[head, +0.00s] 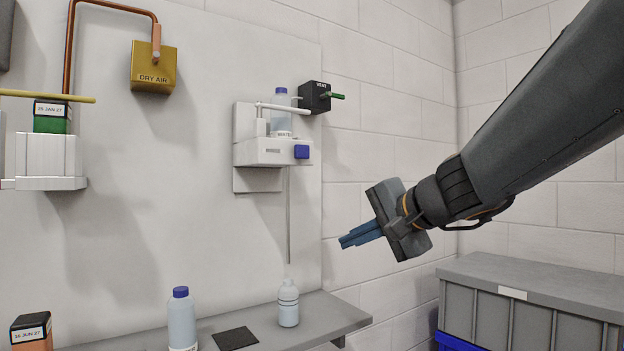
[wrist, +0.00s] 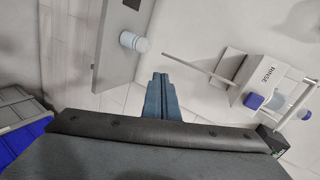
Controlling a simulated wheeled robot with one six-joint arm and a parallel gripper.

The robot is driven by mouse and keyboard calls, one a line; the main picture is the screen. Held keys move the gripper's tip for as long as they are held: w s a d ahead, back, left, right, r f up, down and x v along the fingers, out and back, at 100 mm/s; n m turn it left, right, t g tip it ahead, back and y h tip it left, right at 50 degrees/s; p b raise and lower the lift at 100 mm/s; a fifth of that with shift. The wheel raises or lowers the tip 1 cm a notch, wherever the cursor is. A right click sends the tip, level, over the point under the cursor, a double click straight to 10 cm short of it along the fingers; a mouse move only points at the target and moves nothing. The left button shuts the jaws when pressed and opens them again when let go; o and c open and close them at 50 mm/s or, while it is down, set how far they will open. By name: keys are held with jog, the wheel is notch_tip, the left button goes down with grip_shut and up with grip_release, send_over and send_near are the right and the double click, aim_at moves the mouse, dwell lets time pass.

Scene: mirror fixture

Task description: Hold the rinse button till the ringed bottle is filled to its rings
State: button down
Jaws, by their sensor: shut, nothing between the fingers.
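The white rinse unit (head: 262,153) is mounted on the wall panel, with a blue button (head: 302,152) on its front right. In the wrist view the unit is labelled RINSE (wrist: 266,76) and the button (wrist: 253,101) shows too. A thin tube (head: 289,215) runs down from the unit to just above the ringed bottle (head: 288,308). The bottle stands upright on the grey shelf; its water level is hard to make out. It also shows in the wrist view (wrist: 134,42). My gripper (head: 343,241) is shut and empty, below and right of the button, apart from it.
A blue-capped bottle (head: 181,318) and a dark pad (head: 236,338) are on the shelf (head: 335,316). A black vent box (head: 314,96) with a green lever sits above the button. A grey bin (head: 540,287) stands at lower right. The space between gripper and button looks clear.

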notch_tip(320, 180, up, 18)
jog(key=m+t+y, duration=0.2)
jog(key=t, duration=0.2)
jog(key=shift+w+t, duration=0.3)
jog(key=shift+w, duration=0.1)
jog(key=shift+a+r, duration=0.1)
jog(key=shift+a, duration=0.05)
jog(key=p, duration=0.3)
send_near(304, 153)
jog(key=x, duration=0.6)
jog(key=shift+w+a, duration=0.15)
jog(key=shift+w, duration=0.05)
